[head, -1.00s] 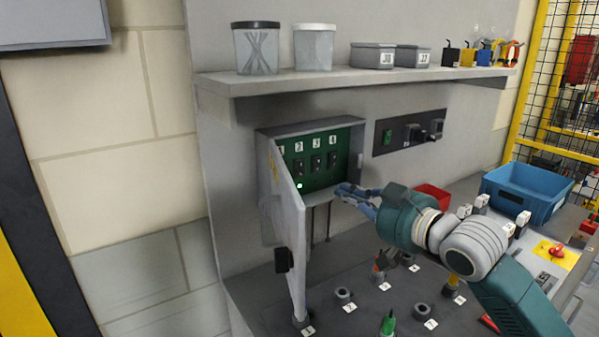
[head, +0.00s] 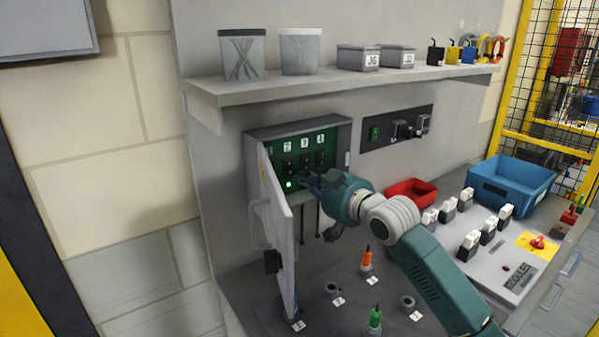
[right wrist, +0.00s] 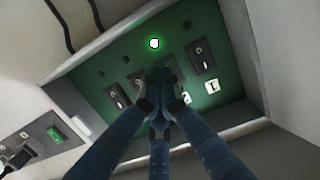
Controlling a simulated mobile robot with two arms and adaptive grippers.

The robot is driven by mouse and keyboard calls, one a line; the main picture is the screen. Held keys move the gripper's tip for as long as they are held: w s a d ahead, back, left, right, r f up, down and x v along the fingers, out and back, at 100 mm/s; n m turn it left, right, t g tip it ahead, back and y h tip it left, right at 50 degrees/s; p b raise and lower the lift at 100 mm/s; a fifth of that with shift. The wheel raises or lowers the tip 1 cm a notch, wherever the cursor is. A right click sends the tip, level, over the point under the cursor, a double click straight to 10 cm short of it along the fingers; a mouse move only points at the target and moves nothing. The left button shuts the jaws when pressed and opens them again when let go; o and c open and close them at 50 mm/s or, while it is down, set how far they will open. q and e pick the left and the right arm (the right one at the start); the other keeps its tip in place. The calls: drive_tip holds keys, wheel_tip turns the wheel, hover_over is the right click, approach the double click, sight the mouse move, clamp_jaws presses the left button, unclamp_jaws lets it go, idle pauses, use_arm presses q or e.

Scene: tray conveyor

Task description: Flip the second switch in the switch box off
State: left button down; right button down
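The grey switch box (head: 348,135) is mounted on the wall panel, its door (head: 276,215) swung open to the left. Inside is a green panel with a row of dark switches under number labels. The second switch (head: 289,168) shows below label 2; a green light (head: 288,184) glows beneath it. My right gripper (head: 308,181) reaches into the box from the right. In the right wrist view its fingers (right wrist: 160,98) come together, empty, in front of the second switch and mostly hide it. The first switch (right wrist: 201,55) shows beside them. My left gripper is not in view.
A shelf (head: 340,84) with containers hangs above the box. A dark socket strip (head: 375,134) is to its right. Below, the bench holds numbered holders and tools; a red bin (head: 410,187) and a blue bin (head: 512,185) stand to the right.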

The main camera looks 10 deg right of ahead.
sight(289, 168)
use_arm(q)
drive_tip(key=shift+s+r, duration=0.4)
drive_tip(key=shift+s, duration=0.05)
use_arm(e)
drive_tip(key=shift+x, duration=1.15)
use_arm(q)
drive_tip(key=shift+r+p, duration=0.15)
drive_tip(key=shift+p, duration=0.2)
use_arm(e)
drive_tip(key=shift+w, duration=0.2)
